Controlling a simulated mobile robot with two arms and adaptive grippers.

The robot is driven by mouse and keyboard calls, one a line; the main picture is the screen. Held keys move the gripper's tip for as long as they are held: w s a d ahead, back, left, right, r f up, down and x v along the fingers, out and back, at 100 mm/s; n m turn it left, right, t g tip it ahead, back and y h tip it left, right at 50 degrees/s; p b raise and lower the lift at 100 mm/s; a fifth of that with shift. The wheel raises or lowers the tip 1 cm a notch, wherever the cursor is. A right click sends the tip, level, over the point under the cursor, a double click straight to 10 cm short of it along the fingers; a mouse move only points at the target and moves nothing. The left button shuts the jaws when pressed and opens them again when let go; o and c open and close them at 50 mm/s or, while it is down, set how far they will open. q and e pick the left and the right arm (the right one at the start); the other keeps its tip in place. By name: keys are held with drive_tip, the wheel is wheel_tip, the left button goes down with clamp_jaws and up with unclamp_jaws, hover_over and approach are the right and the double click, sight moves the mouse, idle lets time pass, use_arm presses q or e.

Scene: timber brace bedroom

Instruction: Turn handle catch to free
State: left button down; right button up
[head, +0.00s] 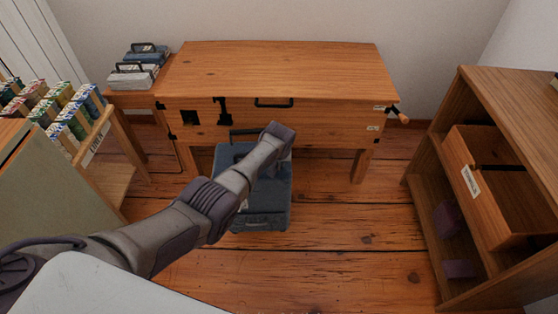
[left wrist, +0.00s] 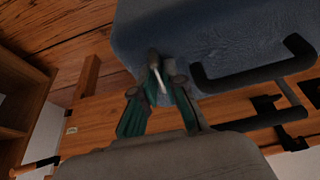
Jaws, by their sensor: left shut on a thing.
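A blue case (head: 262,214) stands on the floor in front of the wooden bench. Its black handle (left wrist: 255,75) and blue body (left wrist: 215,30) fill the upper right of the left wrist view. A small pale grey catch (left wrist: 155,68) sticks out from the case beside the handle. My left gripper (left wrist: 157,86) has its green-sided fingers shut on this catch. In the head view my left arm reaches over the case, and its hand hides the catch and fingertips. My right gripper is in neither view.
The wooden bench (head: 280,65) with black fittings stands behind the case. The floor at centre right is clear.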

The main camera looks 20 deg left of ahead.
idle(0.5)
use_arm(q)
drive_tip(key=c, duration=1.2)
unclamp_jaws()
drive_tip(key=shift+c, duration=0.2)
drive_tip(key=shift+r, duration=0.15)
drive_tip(key=v, duration=1.1)
drive_tip(key=shift+s+d+r, duration=0.2)
drive_tip(key=shift+s+r, duration=0.05)
drive_tip(key=shift+r, duration=0.05)
